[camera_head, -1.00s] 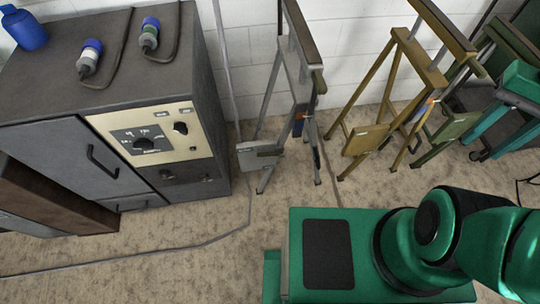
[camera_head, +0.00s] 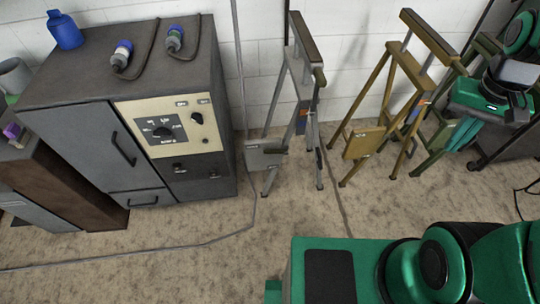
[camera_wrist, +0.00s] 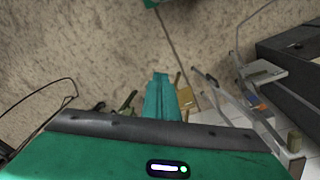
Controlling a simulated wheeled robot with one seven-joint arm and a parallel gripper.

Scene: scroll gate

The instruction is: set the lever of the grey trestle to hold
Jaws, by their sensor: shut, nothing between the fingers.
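The grey trestle (camera_head: 306,92) stands upright against the white wall, left of the ochre one. It also shows at the right of the wrist view (camera_wrist: 235,96). A small blue and orange part (camera_head: 302,113) is on its frame, and a short olive piece (camera_head: 319,77) sticks out near its top; I cannot tell which is the lever or how it is set. A grey plate (camera_head: 264,148) is low on its left side. My gripper (camera_head: 458,140) is at the right, well apart from the grey trestle, beyond the ochre one. Its teal fingers (camera_wrist: 160,92) are shut and empty.
The ochre trestle (camera_head: 412,82) stands between my gripper and the grey trestle. A dark green trestle (camera_head: 436,145) is partly hidden behind my gripper. A dark cabinet (camera_head: 70,140) with a dial panel stands left. A cable (camera_head: 205,242) crosses the open floor.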

